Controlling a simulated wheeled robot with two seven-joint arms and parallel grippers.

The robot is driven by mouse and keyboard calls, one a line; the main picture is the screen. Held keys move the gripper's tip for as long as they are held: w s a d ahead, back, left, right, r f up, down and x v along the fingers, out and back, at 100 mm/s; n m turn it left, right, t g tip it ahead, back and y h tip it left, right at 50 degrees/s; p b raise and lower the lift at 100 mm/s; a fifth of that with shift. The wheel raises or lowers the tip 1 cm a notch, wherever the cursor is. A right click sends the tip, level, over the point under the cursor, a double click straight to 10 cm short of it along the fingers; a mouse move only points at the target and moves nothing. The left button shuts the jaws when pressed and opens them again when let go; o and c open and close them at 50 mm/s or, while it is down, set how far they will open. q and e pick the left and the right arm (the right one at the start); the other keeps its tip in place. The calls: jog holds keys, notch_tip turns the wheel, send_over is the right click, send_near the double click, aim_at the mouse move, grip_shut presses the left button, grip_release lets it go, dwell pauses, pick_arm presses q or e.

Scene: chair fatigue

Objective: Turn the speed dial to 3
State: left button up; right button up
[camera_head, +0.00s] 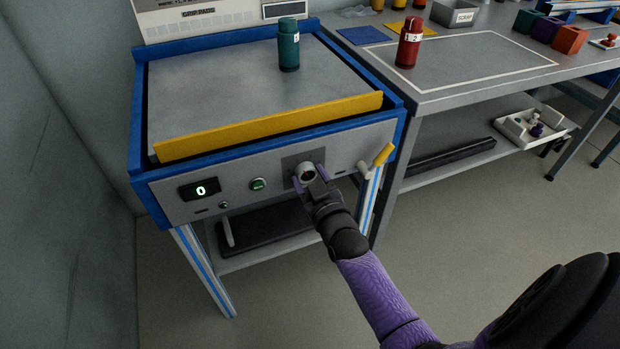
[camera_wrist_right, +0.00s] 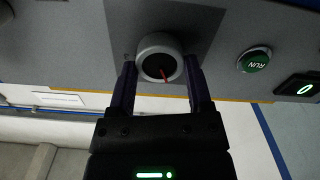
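The speed dial (camera_head: 307,173) is a round silver knob with a red pointer line, set on a dark square plate on the machine's grey front panel. My right gripper (camera_head: 310,178) is at the dial, one purple finger on each side. In the right wrist view the dial (camera_wrist_right: 160,60) sits between the open fingers (camera_wrist_right: 160,75); whether they touch its rim is hard to tell. The red line points down and slightly right in that view. The display (camera_head: 200,190) reads 0. My left gripper is not in view.
A green RUN button (camera_head: 258,184) sits left of the dial, and a yellow-handled lever (camera_head: 382,155) sits to its right. A teal bottle (camera_head: 289,45) stands on the machine top behind a yellow bar (camera_head: 270,126). A workbench (camera_head: 450,91) with a red bottle (camera_head: 409,43) adjoins on the right.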

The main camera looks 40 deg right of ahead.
jog(key=c, duration=0.7)
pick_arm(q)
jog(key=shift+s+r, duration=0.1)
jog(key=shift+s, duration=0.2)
pick_arm(e)
jog(key=shift+c, duration=0.2)
